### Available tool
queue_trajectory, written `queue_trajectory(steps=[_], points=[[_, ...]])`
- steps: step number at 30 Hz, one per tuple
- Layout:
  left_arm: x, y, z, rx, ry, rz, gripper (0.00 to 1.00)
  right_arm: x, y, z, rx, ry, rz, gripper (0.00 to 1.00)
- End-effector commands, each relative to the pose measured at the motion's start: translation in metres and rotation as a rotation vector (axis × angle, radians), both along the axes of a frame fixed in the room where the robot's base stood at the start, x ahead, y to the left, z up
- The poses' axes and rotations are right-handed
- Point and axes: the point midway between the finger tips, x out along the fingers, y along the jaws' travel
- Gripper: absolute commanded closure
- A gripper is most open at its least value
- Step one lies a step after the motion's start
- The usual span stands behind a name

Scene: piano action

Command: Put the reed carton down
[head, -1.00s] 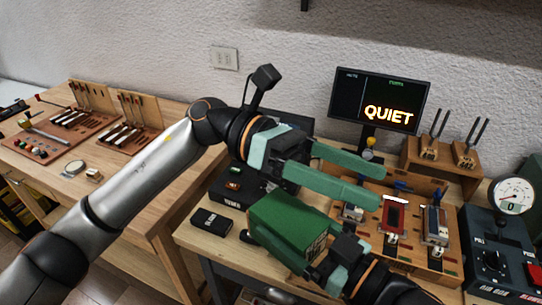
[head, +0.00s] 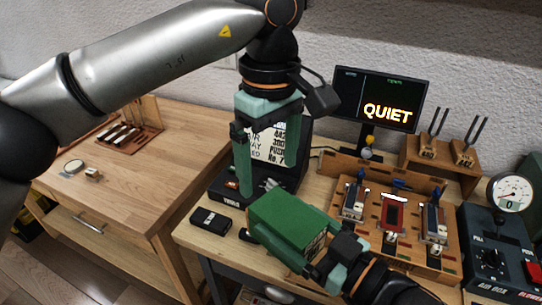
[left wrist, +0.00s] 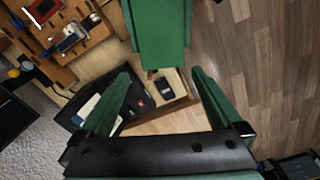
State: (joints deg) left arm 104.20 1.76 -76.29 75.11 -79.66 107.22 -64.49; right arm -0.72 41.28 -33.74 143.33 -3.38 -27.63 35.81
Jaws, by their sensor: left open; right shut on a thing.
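The reed carton, which I take to be the green box (head: 287,222), is held near the front edge of the bench. My right gripper (head: 328,262) is shut on its right end. The carton also shows in the left wrist view (left wrist: 162,35), where it looks raised; whether its underside touches anything is hidden. My left gripper (head: 270,185) is open and empty, pointing down behind and left of the carton. Its two green fingers show apart in the left wrist view (left wrist: 162,80).
A small black box (head: 210,221) lies left of the carton. A dark board with a white label (head: 268,148) stands behind my left gripper. The left table (head: 120,185) has bare room.

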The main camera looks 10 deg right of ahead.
Motion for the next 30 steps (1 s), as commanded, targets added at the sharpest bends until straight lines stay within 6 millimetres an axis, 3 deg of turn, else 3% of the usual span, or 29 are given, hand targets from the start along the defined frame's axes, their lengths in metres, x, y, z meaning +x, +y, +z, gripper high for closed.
queue_trajectory(steps=[9,15,21,30], points=[[-0.001,0.0,-0.062,-0.002,0.007,0.0,0.0,0.0,0.0,0.002,0.002,-0.004,0.001,0.95],[-0.001,0.0,-0.092,-0.003,0.005,0.001,0.0,0.0,0.0,0.002,0.002,-0.004,0.001,0.95],[-0.001,0.0,-0.105,-0.005,0.004,0.001,0.0,0.0,0.0,0.002,0.002,-0.004,0.001,0.95],[-0.001,0.0,-0.107,-0.005,0.004,0.001,0.0,0.0,0.0,0.001,0.002,-0.004,0.001,0.95]])
